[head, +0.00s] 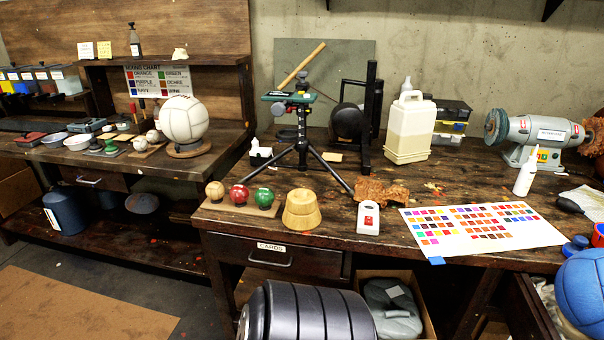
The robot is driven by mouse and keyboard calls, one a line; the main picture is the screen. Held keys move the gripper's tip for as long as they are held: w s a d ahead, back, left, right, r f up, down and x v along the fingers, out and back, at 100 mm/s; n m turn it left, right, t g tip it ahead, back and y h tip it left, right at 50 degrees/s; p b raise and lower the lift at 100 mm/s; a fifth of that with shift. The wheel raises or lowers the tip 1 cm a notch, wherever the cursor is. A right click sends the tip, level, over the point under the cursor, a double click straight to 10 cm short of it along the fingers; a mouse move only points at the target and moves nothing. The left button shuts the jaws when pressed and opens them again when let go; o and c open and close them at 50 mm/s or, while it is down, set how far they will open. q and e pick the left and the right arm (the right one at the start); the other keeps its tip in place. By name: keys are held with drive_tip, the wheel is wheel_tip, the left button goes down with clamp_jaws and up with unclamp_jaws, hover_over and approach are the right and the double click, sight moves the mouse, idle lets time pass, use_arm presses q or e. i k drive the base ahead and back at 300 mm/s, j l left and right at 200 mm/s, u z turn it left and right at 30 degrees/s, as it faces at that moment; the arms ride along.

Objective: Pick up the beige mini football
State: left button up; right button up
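A small beige ball (215,191) sits at the left end of a low wooden rack (240,209) near the left front corner of the right workbench. A red ball (239,195) and a green ball (264,198) stand to its right in the same row. It looks like the beige mini football, but its panel detail is too small to make out. Neither of my grippers shows in the head view.
A wooden block (302,209) stands right of the rack, and a black tripod stand (302,140) stands behind. A white jug (410,128), a colour chart (480,226) and a grinder (535,138) lie further right. A large white ball (183,119) stands on the left bench.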

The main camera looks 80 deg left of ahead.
sight(214, 190)
drive_tip(key=u, duration=3.15)
